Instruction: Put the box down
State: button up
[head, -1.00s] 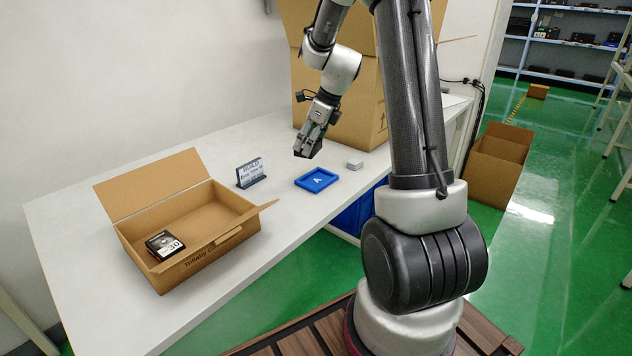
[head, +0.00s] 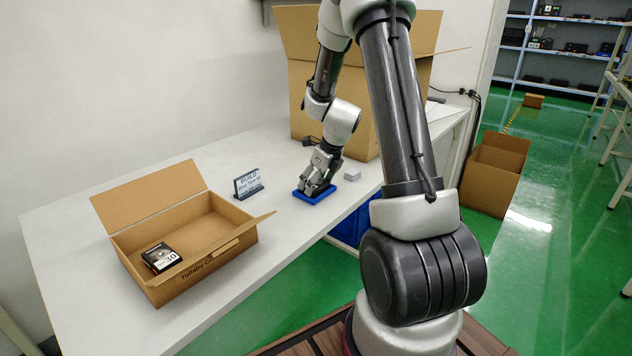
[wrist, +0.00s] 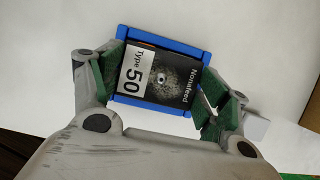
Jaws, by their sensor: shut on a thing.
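Whether the box touches the tray floor cannot be told. In the head view my gripper (head: 317,186) is low over the blue tray (head: 326,195) and hides the box.
An open cardboard box (head: 215,225) holding a black box labelled 30 (head: 161,258) stands at left. A sign (head: 248,184) and a small grey block (head: 352,175) flank the tray. A big carton (head: 300,80) stands behind. The white table (head: 80,225) is otherwise clear.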

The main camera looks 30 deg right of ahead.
jog(key=o, duration=1.1)
jog(key=v, duration=1.2)
jog(key=s+a+r+n, duration=0.6)
jog(key=s+r+n, duration=0.3)
jog(key=n, duration=0.3)
jog(key=s+a+r+n, duration=0.1)
jog(key=s+n, duration=0.8)
jog(key=n, duration=0.1)
jog(key=s+a+r+n+h, duration=0.1)
jog(key=s+r+n, duration=0.1)
jog(key=s+n, duration=0.6)
jog(key=shift+s+a+r+n+h, duration=0.2)
jog(key=shift+s+a+n+h, duration=0.15)
jog(key=shift+n, duration=0.65)
